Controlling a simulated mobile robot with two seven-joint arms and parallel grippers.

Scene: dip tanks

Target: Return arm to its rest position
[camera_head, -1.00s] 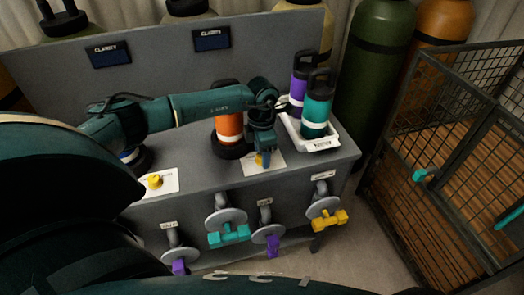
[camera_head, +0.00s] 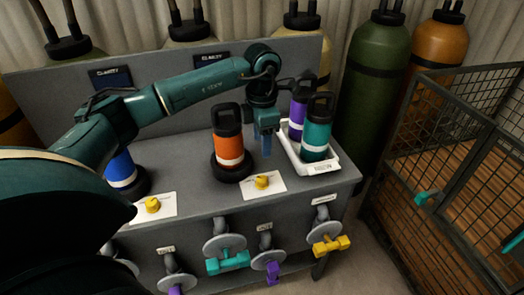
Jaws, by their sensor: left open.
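My left gripper (camera_head: 267,147) is open and empty. It hangs pointing down from my left arm, above the bench top, between the orange bottle and the white tray. A small yellow knob (camera_head: 262,182) on a white card lies below it, with a gap between them. The orange bottle (camera_head: 228,152) stands upright in a black ring to the left of the gripper. My left arm (camera_head: 200,88) reaches across from the left, over the back of the bench. My right gripper is not in view.
The white tray (camera_head: 328,168) holds a teal bottle (camera_head: 317,130) and a purple bottle (camera_head: 298,112). A blue bottle (camera_head: 121,168) stands at the left, partly behind my arm. Valves with coloured handles (camera_head: 228,261) line the front. A mesh cage (camera_head: 440,140) stands at the right.

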